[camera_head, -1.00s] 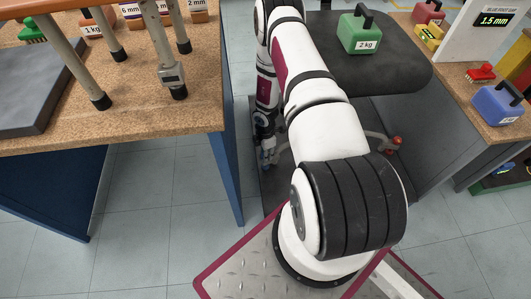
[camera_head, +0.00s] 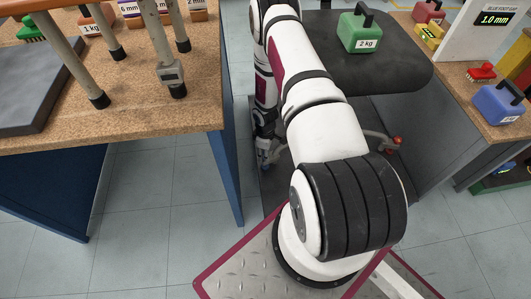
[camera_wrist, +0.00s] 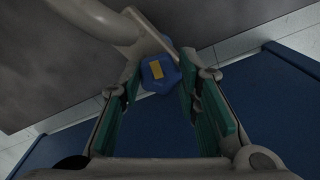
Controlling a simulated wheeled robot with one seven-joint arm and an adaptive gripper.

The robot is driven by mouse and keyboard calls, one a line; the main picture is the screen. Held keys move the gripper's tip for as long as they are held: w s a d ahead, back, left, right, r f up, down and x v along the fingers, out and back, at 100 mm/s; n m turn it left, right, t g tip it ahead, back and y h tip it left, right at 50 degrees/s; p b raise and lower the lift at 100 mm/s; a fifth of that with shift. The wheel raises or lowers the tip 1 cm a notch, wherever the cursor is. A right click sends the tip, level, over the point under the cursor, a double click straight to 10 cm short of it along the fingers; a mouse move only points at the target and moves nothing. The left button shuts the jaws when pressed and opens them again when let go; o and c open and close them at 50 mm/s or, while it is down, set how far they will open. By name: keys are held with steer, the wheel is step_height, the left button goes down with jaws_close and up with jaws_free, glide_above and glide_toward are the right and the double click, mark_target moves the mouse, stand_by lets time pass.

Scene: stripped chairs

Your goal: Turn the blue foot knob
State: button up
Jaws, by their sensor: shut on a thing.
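The blue foot knob (camera_wrist: 161,87) is a lobed blue piece with a yellow mark on its face. In the wrist view it sits between the teal-padded fingers of my gripper (camera_wrist: 158,76), which is shut on it. In the head view my arm reaches down between the left bench and the dark seat, and only a small bit of blue shows beside my gripper (camera_head: 267,149). The display (camera_head: 493,20) headed "BLUE FOOT GAP" reads 1.0 mm.
A green 2 kg weight (camera_head: 360,34) rests on the dark seat (camera_head: 400,72). A red foot knob (camera_head: 397,141) is at the seat's right leg. The wooden bench (camera_head: 130,120) is close on the left; a blue weight (camera_head: 499,103) stands on the right bench.

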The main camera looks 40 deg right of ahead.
stand_by(0.3)
steer(key=o, duration=1.2)
step_height(320, 180, up, 12)
stand_by(0.6)
